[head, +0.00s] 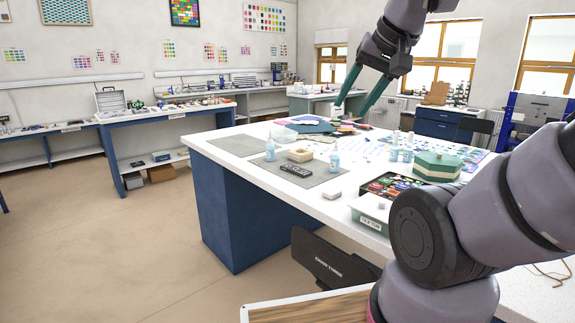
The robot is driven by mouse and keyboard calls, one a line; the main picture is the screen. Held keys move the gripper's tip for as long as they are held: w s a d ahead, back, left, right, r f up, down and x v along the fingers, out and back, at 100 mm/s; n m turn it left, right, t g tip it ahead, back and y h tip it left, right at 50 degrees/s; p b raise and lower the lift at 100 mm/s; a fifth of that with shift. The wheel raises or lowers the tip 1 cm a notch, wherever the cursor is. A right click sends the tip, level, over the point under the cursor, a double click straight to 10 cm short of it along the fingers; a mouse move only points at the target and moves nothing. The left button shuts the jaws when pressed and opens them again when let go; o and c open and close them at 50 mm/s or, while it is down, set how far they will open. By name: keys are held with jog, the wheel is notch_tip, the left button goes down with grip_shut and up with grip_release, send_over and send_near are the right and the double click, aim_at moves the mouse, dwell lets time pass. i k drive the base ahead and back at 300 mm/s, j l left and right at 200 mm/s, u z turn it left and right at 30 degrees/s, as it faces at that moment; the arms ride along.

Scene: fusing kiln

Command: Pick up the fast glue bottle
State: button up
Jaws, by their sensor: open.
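Two small pale-blue bottles stand on the near grey mat of the white table, one at its far left (269,150) and one at its right (334,159). More small bluish bottles or jars (393,153) stand farther right. No label is readable, so I cannot tell which is the fast glue bottle. My gripper (351,108) has two long green fingers, spread apart with nothing visible between them. It points down in front of the table's far part, up and right of the mat bottles in the picture.
Between the mat bottles lie a beige ring-shaped block (300,155) and a dark remote-like object (296,171). A green lidded box (437,166) and a tray of coloured pieces (390,185) are at right. A dark chair (333,262) stands at the near edge.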

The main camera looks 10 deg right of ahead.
aim_at(270, 146)
jog(key=i+j+z, duration=0.2)
jog(key=z, duration=0.25)
jog(key=i+j+z, duration=0.1)
jog(key=j+z, duration=0.4)
jog(key=i+j+z, duration=0.15)
jog(key=j, duration=0.55)
jog(key=i+j+z, duration=0.15)
jog(key=j, duration=0.55)
jog(key=j+z, duration=0.15)
jog(key=j, duration=1.25)
jog(key=i+j, duration=0.1)
jog(key=j, duration=0.55)
